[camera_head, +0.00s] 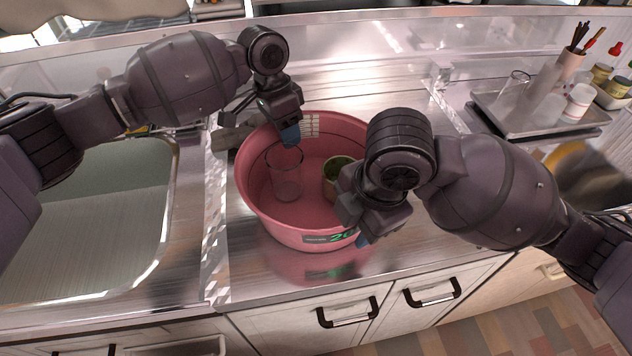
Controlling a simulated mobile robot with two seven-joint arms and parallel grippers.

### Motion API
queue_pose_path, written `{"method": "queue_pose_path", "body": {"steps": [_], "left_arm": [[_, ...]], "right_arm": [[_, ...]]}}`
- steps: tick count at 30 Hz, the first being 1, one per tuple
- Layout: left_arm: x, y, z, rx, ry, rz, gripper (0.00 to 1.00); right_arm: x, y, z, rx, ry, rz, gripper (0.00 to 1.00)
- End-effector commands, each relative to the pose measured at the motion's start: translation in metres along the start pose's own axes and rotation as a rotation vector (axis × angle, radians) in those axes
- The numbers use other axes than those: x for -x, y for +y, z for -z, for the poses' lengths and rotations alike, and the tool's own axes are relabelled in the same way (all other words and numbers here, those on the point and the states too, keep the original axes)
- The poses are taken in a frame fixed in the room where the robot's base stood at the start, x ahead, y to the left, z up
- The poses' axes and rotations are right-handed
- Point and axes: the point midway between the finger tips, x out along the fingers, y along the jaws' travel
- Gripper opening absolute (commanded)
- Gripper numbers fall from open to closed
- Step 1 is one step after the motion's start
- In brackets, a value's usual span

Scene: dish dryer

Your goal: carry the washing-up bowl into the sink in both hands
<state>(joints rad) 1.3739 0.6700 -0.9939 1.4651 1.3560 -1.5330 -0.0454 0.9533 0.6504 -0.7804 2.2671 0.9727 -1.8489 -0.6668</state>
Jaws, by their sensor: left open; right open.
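The pink washing-up bowl (268,214) stands upright on the steel counter, to the right of the sink. It holds a clear glass (286,178) and a second cup with green inside (334,170), partly hidden by my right arm. The sink (100,215) is at the left, its basin empty where it shows. My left gripper (288,128) is open over the bowl's back left rim. My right gripper (364,236) is open at the bowl's front right rim. I cannot tell whether either gripper touches the rim.
A raised seam (214,225) lies between sink and bowl. Cabinet doors with black handles (347,313) are below the counter's front edge. The counter in front of the bowl is clear.

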Motion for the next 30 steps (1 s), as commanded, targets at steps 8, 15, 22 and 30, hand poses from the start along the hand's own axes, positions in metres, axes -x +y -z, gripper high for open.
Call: {"method": "queue_pose_path", "body": {"steps": [8,15,22,30], "left_arm": [[-0.0025,0.0000,0.0002,0.000,0.001,0.001,0.44],[-0.0023,0.0001,0.0002,0.000,0.001,0.000,0.21],[-0.0023,0.0002,0.0003,-0.001,0.001,0.000,0.00],[-0.0006,0.0005,0.0008,-0.003,0.002,0.002,0.00]], "right_arm": [[-0.0026,0.0000,0.0002,0.000,0.000,-0.001,0.43],[-0.0026,0.0000,0.0001,0.000,0.000,0.000,0.20],[-0.0025,0.0000,0.0000,0.000,0.000,0.000,0.00],[-0.0014,0.0005,-0.0002,-0.002,-0.001,-0.002,0.00]]}}
